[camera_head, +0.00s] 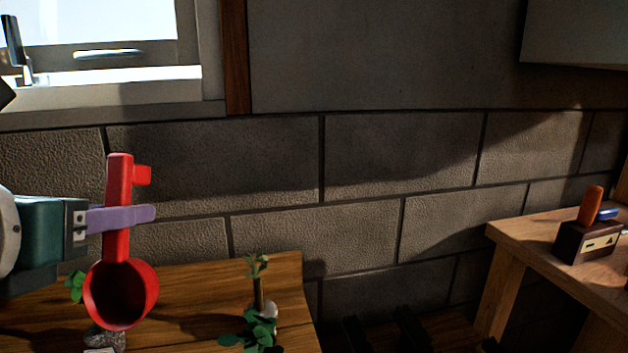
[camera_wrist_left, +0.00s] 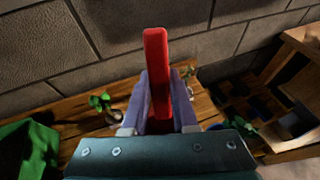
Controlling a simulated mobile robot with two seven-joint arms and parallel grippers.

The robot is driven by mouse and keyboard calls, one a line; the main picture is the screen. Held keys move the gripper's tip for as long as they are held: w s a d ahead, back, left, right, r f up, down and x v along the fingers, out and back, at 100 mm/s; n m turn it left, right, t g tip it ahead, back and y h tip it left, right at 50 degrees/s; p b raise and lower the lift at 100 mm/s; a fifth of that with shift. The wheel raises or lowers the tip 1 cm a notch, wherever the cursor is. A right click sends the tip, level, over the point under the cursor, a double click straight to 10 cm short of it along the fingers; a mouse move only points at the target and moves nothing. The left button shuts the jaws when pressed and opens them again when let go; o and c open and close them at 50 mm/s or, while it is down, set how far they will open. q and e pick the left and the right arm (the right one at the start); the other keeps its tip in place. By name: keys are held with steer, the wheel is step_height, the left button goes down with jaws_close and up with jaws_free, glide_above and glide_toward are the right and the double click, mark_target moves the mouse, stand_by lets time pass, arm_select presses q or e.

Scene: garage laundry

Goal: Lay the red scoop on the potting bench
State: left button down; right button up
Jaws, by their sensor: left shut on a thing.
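The red scoop (camera_head: 118,245) hangs in my left gripper (camera_head: 125,216), with its handle up and its round bowl down. The purple fingers are shut on the handle. In the left wrist view the red handle (camera_wrist_left: 156,75) rises between the two fingers (camera_wrist_left: 160,105). The potting bench, a wooden top (camera_head: 285,275), lies below and behind the scoop at the lower left. The scoop appears above the bench top, apart from it. My right gripper is not in view.
A small plant (camera_head: 258,330) stands on the bench to the right of the scoop. A grey stone-like object (camera_head: 106,340) shows under the bowl. A second wooden table (camera_head: 520,247) with a dark tool box (camera_head: 588,240) stands at right. A block wall (camera_head: 270,160) closes the back.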

arm_select(q)
steer(key=s+a+r+n+g+y, duration=0.1)
steer(key=s+a+r+n+y, duration=0.2)
steer(key=r, duration=0.4)
steer(key=s+a+r+n+y, duration=0.1)
steer(key=a+r+n+y, duration=0.25)
steer(key=r, duration=0.35)
steer(key=s+d+m+t+h, duration=0.15)
steer(key=d+m+h, duration=0.45)
steer(key=d, duration=1.2)
steer(key=shift+g+y, duration=0.25)
steer(key=r+p, duration=0.4)
steer(key=r, duration=0.1)
steer(key=shift+s+d+r, duration=0.15)
steer(key=shift+s, duration=0.2)
step_height(320, 180, down, 5)
steer(key=b, duration=0.4)
steer(key=w+a+n+g+y, duration=0.1)
steer(key=a+n+y, duration=0.5)
steer(key=a, duration=1.2)
steer(key=shift+w+r+g, duration=0.2)
steer(key=shift+w+g, duration=0.1)
steer(key=shift+w, duration=0.2)
